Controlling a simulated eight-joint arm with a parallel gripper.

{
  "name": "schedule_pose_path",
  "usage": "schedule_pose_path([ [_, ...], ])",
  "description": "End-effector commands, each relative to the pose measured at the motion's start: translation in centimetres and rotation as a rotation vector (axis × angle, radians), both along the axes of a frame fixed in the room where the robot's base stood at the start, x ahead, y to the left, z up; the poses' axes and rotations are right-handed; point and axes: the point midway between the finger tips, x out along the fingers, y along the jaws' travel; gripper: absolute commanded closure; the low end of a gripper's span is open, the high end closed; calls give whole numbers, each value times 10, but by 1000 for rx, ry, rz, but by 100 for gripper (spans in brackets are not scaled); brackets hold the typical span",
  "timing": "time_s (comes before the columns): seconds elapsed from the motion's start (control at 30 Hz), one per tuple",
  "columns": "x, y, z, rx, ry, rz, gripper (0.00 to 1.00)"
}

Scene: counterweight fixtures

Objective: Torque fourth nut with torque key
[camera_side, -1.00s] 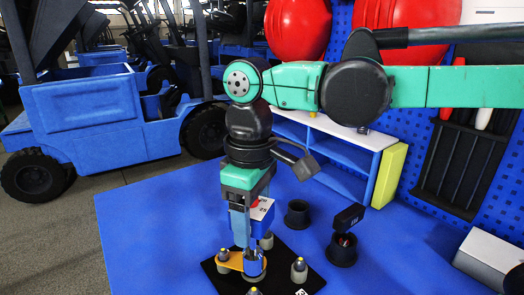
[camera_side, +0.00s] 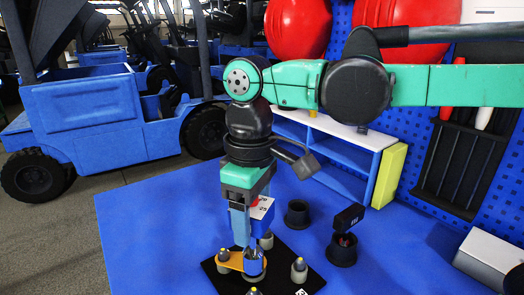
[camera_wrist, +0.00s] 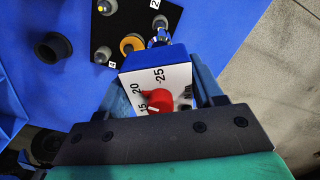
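A torque key shows in the wrist view as a blue body with a white dial face (camera_wrist: 178,78) and a red knob (camera_wrist: 157,101); part of it shows in the side view (camera_side: 262,208). My gripper (camera_side: 242,222) is shut on it and points down. The key's lower end is at the black plate (camera_side: 290,280), close beside an orange ring-like part (camera_wrist: 131,43). Whether it is seated on a nut is hidden. Several grey posts with yellow tips stand on the plate, one at the right (camera_side: 299,270). Number labels 2 and 4 show in the wrist view.
Behind the plate are an empty black cup (camera_side: 297,214) and another black cup (camera_side: 341,252) with a dark tool standing in it. A blue shelf with a yellow end (camera_side: 390,176) stands behind. The blue table is clear at left (camera_side: 150,230).

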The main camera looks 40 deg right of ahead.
Motion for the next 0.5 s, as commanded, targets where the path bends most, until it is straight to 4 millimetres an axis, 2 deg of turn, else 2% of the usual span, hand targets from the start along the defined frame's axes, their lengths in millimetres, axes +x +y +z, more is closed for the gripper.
schedule_pose_path([
  [0.03,0,0,0,0,0,0,51],
  [0.2,0,0,0,0,0,0,100],
  [0.37,0,0,0,0,0,3,100],
  [0.5,8,-5,2,0,0,69,100],
])
